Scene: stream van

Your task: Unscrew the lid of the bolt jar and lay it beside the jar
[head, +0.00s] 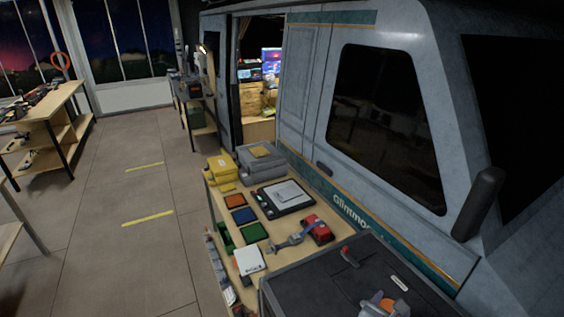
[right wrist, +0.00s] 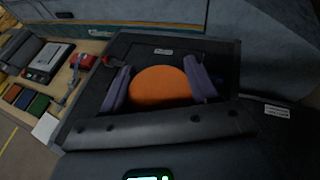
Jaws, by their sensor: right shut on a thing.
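The orange round lid (right wrist: 160,86) of the bolt jar fills the middle of the right wrist view, seen from above. My right gripper (right wrist: 161,84) has its two purple-grey fingers closed against opposite sides of it. In the head view the lid (head: 373,307) shows small at the bottom edge, with the fingers of my right gripper (head: 380,303) around it. The jar's body is hidden beneath the lid, so I cannot tell whether the lid is still on it. My left gripper is in neither view.
A dark-topped cart (head: 330,270) lies under the gripper, with a small red-and-black item (head: 349,257) on it. Beside it a wooden bench holds a blue-grey wrench (head: 287,243), a red item (head: 316,229), coloured trays and a yellow box (head: 221,166). The van wall stands along the right.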

